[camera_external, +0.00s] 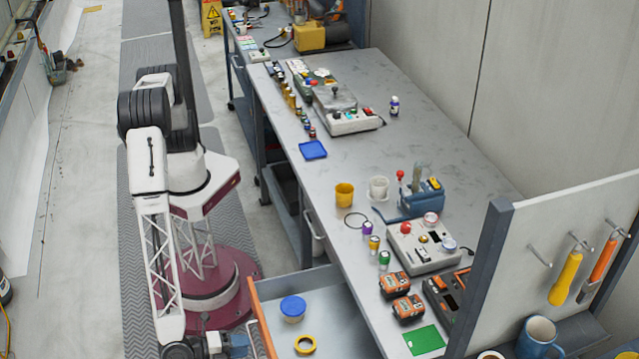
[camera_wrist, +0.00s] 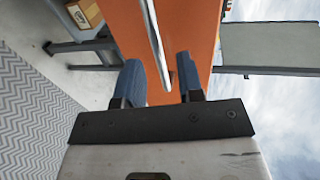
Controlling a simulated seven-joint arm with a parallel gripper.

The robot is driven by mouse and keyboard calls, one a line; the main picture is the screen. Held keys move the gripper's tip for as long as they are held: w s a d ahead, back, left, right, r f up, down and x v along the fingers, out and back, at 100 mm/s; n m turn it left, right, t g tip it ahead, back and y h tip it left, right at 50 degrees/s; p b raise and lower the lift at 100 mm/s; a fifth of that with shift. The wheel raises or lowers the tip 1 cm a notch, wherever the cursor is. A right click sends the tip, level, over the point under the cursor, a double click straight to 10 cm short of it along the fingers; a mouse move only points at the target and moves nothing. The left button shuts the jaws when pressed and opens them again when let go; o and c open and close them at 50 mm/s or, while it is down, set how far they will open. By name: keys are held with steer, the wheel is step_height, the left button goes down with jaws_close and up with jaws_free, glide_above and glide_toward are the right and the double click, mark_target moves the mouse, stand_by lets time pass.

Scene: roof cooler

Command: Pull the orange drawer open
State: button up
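The orange drawer front (camera_external: 262,318) is at the bottom of the external view. The drawer stands out from the workbench, and its grey inside (camera_external: 335,310) shows. In the wrist view the orange front (camera_wrist: 200,35) fills the upper middle, with a pale metal handle bar (camera_wrist: 153,35) across it. My gripper (camera_wrist: 160,78) has its two blue fingers apart, one on each side of the bar's end, with gaps visible. In the external view my gripper (camera_external: 240,344) is outside the orange front, partly cut off by the lower edge.
The workbench (camera_external: 440,140) above carries cups, bottles, control boxes and orange battery packs. A tool panel (camera_external: 570,220) stands at the right. Floor left of the bench is clear around my base.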

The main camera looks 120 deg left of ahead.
steer(key=shift+v, duration=2.3)
steer(key=shift+a, duration=0.1)
